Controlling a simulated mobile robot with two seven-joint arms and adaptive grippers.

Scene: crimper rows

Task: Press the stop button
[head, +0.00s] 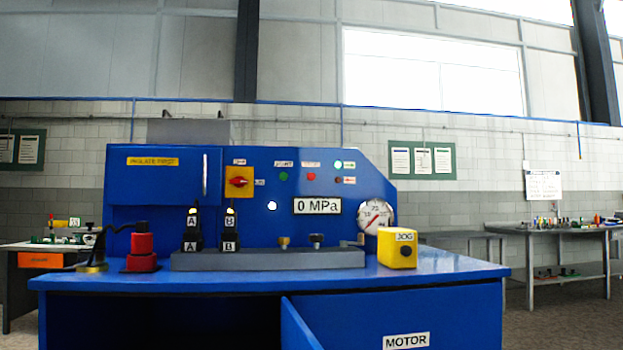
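A blue machine panel (300,215) stands at the back of a blue bench. On it, a small red button (311,177) sits under a white label with red lettering, too small to read surely. A green button (284,177) sits just left of it under another white label. Neither of my grippers shows in the head view.
A red rotary switch (239,182), a gauge (375,216) and a 0 MPa display (317,206) are on the panel. A grey block (268,260) lies before it. A cabinet door (298,328) stands open below.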

